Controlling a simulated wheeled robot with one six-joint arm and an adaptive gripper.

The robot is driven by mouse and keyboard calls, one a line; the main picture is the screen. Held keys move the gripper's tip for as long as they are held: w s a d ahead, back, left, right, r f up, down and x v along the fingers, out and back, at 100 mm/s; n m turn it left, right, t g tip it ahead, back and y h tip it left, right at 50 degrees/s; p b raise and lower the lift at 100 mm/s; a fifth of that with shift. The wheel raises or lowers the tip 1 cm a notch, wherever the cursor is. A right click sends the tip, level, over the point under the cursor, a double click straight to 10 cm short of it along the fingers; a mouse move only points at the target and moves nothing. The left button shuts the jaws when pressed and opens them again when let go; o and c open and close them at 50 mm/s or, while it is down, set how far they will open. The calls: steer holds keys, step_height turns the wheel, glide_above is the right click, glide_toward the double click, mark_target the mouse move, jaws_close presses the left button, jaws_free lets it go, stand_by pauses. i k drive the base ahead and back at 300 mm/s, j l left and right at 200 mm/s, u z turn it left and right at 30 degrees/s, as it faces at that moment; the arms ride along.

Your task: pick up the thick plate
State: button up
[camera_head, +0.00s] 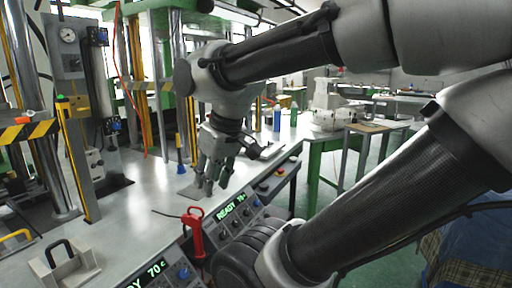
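My gripper (213,186) points down over the pale metal worktop in the middle of the picture. Its dark fingers look spread apart, and I see nothing held between them. A thin grey flat piece (188,192) lies on the worktop just left of the fingertips, partly hidden behind them. Another grey flat piece (118,184) lies farther left by the press column. A pale, thick block with a black handle (68,268) sits at the lower left, well apart from my gripper. I cannot tell for certain which of these is the thick plate.
A red-handled tool (194,232) stands near the control boxes with green displays (237,208) at the front edge. Press columns and yellow-black striped bars (28,131) stand at the left. Blue and green bottles (277,118) are behind. The worktop left of my gripper is mostly clear.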

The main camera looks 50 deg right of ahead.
mark_target(262, 144)
steer(key=z, duration=1.45)
steer(key=i+l+u, duration=0.2)
steer(key=i+l, duration=0.2)
steer(key=l, duration=0.2)
steer(key=i+l+u, duration=0.2)
steer(key=i+l, duration=0.2)
steer(key=l, duration=0.25)
steer(key=i+l+u, duration=0.15)
steer(key=l, duration=0.2)
steer(key=i+l+u, duration=0.1)
steer(key=l, duration=0.3)
steer(key=i+l+u, duration=0.1)
steer(key=l, duration=0.25)
steer(key=i+l+u, duration=0.25)
steer(key=u, duration=0.15)
steer(key=i+l+u, duration=0.2)
steer(key=u, duration=0.2)
steer(key=i+l+u, duration=0.15)
steer(key=l+u, duration=0.25)
